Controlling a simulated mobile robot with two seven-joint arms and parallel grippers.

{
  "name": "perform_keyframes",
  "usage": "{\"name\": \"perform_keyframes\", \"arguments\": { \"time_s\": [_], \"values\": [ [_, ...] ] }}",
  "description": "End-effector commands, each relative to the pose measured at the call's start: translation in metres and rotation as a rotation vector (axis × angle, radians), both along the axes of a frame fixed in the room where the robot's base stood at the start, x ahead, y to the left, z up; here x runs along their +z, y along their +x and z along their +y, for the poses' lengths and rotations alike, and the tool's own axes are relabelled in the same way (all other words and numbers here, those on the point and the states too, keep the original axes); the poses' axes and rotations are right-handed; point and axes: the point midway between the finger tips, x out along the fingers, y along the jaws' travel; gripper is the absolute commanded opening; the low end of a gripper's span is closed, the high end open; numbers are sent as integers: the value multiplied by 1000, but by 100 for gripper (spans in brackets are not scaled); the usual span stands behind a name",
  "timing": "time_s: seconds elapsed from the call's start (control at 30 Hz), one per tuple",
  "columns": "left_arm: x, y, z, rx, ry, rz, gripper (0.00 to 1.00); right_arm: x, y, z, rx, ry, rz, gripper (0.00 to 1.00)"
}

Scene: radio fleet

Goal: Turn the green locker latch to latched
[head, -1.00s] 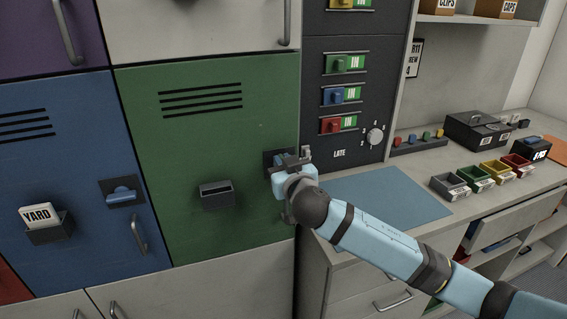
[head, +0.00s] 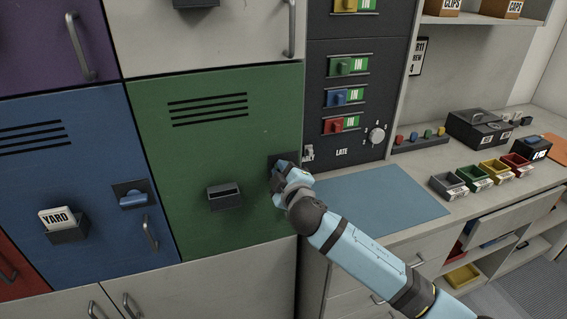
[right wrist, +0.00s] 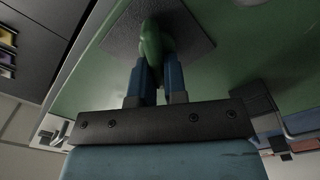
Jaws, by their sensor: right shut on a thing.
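The green locker door (head: 225,150) is closed, with a dark latch plate (head: 278,160) near its right edge. My right gripper (head: 280,170) is at that plate and covers most of it in the head view. In the right wrist view the gripper (right wrist: 157,85) is shut on the green latch (right wrist: 151,42), a rounded green handle on a dark square plate (right wrist: 185,35). The exact angle of the latch is hard to tell. My left gripper is not in view.
The blue locker (head: 75,190) at the left has a blue latch (head: 132,197) and a card holder marked YARD (head: 66,228). An empty holder (head: 224,196) sits on the green door. A dark panel (head: 345,100) and a desk with a blue mat (head: 385,200) are at the right.

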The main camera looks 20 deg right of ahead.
Motion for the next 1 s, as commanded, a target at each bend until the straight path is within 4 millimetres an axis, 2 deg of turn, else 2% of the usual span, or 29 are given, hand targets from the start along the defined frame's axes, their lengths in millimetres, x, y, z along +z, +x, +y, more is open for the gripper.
{"name": "perform_keyframes", "arguments": {
  "time_s": [0.1, 0.5, 0.73, 1.0],
  "values": [
    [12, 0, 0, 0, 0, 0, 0, 1, 0, 1, 0, -109, -1, 0],
    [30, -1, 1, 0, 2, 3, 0, -4, 0, 2, 1, -432, -15, 0],
    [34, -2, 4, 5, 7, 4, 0, -7, 0, 2, 0, -543, -18, 0],
    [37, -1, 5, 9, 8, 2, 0, -9, 0, 3, 1, -594, -21, 0]
  ]
}}
